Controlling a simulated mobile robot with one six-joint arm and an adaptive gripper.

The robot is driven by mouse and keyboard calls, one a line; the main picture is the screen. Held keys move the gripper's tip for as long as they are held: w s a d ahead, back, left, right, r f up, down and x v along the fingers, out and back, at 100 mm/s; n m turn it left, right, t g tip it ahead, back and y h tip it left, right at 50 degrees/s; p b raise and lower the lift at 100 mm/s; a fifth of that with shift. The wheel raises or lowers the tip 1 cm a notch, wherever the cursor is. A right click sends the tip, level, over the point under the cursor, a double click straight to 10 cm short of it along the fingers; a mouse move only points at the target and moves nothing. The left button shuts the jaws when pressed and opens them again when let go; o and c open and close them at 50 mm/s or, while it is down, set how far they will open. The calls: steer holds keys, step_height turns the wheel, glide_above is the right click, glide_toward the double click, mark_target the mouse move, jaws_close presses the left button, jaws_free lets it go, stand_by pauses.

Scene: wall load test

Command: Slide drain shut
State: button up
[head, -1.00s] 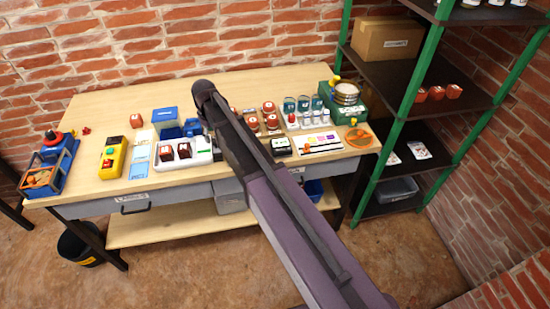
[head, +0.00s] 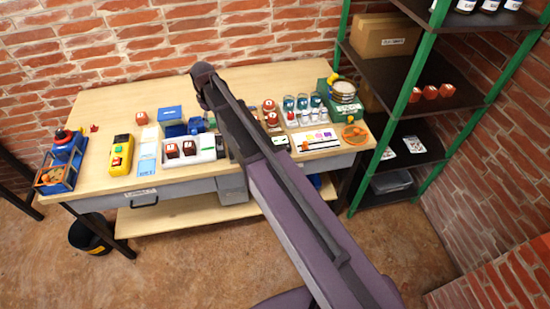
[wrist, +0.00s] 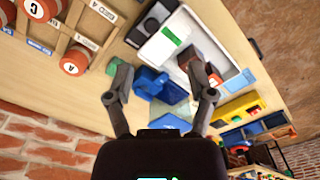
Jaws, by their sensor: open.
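No part that I can clearly make out as the drain shows. A green machine with a round sieve (head: 344,92) and a yellow knob stands at the bench's back right. A blue open box (head: 172,130) stands at the bench's middle, behind a white tray (head: 207,147) with dark red blocks. In the wrist view my gripper (wrist: 158,75) is open, its two fingers spread and empty. The blue box (wrist: 152,82) shows between and beyond the fingers, apart from them as far as I can tell. In the head view my arm hides the gripper.
A yellow button box (head: 122,155) and a blue device (head: 62,163) stand on the left of the wooden bench (head: 95,110). Red jars (wrist: 75,58) in a wooden rack are left of the fingers in the wrist view. Green-posted shelves (head: 445,60) stand at the right.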

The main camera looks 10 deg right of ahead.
steer(key=s+d+f+m+b, duration=0.3)
steer(key=s+d+m, duration=0.1)
steer(key=s+d, duration=0.4)
steer(key=s+d+f+m+b, duration=0.3)
steer(key=s+d, duration=0.6)
steer(key=s, duration=0.3)
steer(key=shift+s+d+m+b, duration=0.15)
steer(key=shift+d+m+b, duration=0.15)
steer(key=shift+m+b, duration=0.1)
stand_by(0.4)
step_height(320, 180, up, 7)
steer(key=n+p, duration=0.7)
steer(key=n, duration=0.1)
glide_above(218, 140)
steer(key=shift+s+f, duration=0.1)
steer(key=shift+f, duration=0.2)
step_height(218, 140, down, 14)
steer(key=b, duration=1.3)
steer(key=shift+r+b, duration=0.25)
steer(key=shift+b, duration=0.1)
